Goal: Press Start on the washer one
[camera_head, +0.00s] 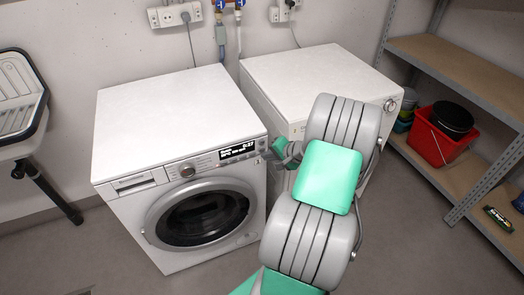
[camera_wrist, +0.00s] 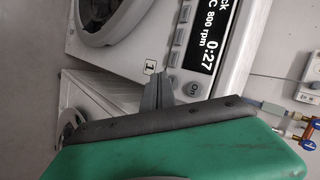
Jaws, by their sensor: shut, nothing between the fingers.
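The left white washer (camera_head: 180,120) has a round dark door, a knob and a lit display (camera_head: 237,150) at the right of its panel. In the wrist view the washer front (camera_wrist: 125,50) appears turned, with a sticker "1" (camera_wrist: 150,67). Its display (camera_wrist: 205,38) reads 800 rpm and 0:27. An "On" button (camera_wrist: 193,88) sits past the display, and small buttons (camera_wrist: 180,37) line its edge. My gripper (camera_wrist: 160,78) is shut and empty, its tips close to the panel between sticker and "On" button. I cannot tell whether they touch. In the head view my forearm partly hides it.
A second white machine (camera_head: 320,75) stands to the right, partly behind my arm. Metal shelves (camera_head: 455,65) with a red bucket (camera_head: 440,140) are at the right. A sink (camera_head: 20,100) is at the left. The floor (camera_head: 90,255) before the washer's left side is clear.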

